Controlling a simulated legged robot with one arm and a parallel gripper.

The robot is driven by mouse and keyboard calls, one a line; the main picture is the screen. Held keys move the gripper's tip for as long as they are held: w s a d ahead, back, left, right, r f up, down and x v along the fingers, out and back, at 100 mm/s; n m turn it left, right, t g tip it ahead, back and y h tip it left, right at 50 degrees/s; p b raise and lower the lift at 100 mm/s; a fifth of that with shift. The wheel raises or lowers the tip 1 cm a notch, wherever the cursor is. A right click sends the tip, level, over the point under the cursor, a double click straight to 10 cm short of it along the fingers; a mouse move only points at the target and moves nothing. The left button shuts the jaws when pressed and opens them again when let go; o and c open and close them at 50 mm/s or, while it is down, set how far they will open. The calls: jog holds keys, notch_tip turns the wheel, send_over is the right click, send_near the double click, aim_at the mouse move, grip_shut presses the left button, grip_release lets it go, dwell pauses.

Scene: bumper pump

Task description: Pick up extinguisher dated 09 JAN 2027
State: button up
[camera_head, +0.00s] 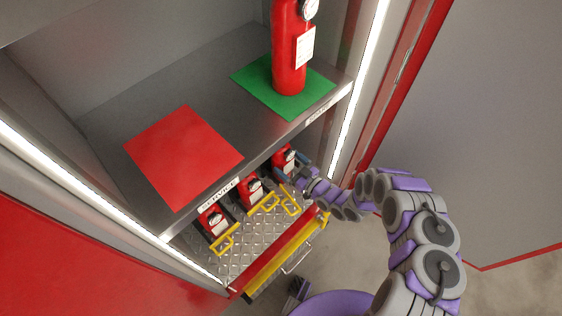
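Three small red extinguishers with dark tops stand in a row in the lower compartment: left (211,217), middle (251,187) and right (284,157). A taller red extinguisher (287,50) with a gauge and a white tag stands on a green mat (249,81) on the shelf above. The tag dates are too small to read, so I cannot tell which one is dated 09 JAN 2027. My gripper (292,168) is at the right lower extinguisher, its fingertips close to the top. Whether it touches or grips it is unclear.
A bare red mat (183,156) lies on the left of the grey shelf (225,65), whose front edge overhangs the lower row. Yellow loop handles (263,204) stand before the lower extinguishers. A red and yellow front edge (278,258) and the lit right cabinet post (358,88) border the opening.

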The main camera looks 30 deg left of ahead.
jog(key=x, duration=0.4)
jog(key=shift+s+a+f+b, duration=0.15)
jog(key=shift+a+f+b, duration=0.05)
jog(key=shift+a+b, duration=0.15)
jog(key=shift+d, duration=0.2)
grip_shut()
dwell(0.4)
jog(key=shift+r, duration=0.1)
